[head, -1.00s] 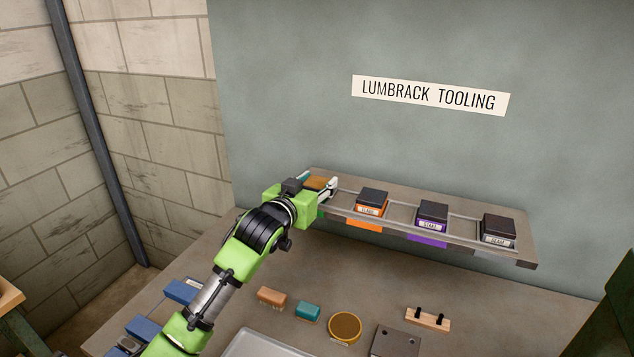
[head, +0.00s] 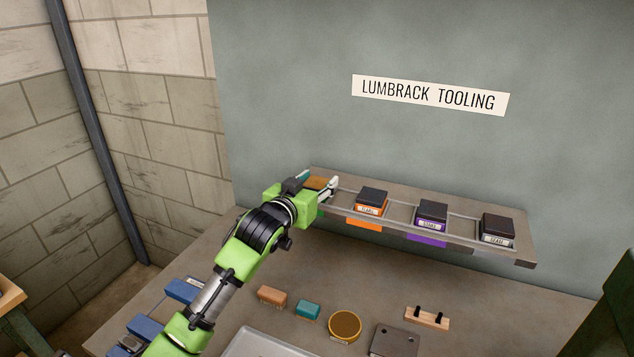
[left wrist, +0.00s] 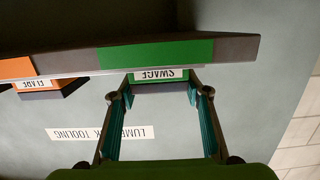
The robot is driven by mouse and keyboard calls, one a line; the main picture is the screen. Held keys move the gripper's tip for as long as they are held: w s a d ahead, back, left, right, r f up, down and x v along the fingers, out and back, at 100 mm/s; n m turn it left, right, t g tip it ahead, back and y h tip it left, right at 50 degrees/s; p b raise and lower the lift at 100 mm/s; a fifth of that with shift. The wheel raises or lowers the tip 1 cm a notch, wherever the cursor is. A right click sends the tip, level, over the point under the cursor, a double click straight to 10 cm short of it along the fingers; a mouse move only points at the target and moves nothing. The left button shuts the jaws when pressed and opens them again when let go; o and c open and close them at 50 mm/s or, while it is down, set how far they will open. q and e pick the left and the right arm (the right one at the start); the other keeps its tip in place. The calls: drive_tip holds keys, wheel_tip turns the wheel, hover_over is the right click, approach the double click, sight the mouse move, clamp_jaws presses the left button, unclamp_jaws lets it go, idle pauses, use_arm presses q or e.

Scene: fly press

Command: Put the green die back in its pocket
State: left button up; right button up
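The green die (left wrist: 160,74), labelled SWAGE, is in the left wrist view, which is upside down. It lines up with the green patch (left wrist: 155,55) on the front edge of the rack (left wrist: 228,48), at the pocket there. The rack's edge hides part of it, so I cannot tell how deep it sits. My left gripper (head: 320,183) is at the rack's left end in the head view. Its two fingers (left wrist: 160,90) stand on either side of the die and appear to touch its sides. My right gripper is not in view.
The orange die (head: 371,203), purple die (head: 432,215) and grey die (head: 497,230) stand in the rack to the right.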

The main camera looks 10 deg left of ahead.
use_arm(q)
drive_tip(key=o, duration=0.3)
drive_tip(key=shift+r, duration=0.15)
drive_tip(key=shift+s+f, duration=0.1)
drive_tip(key=shift+f, duration=0.2)
drive_tip(key=v, duration=1.2)
drive_tip(key=shift+r, duration=0.25)
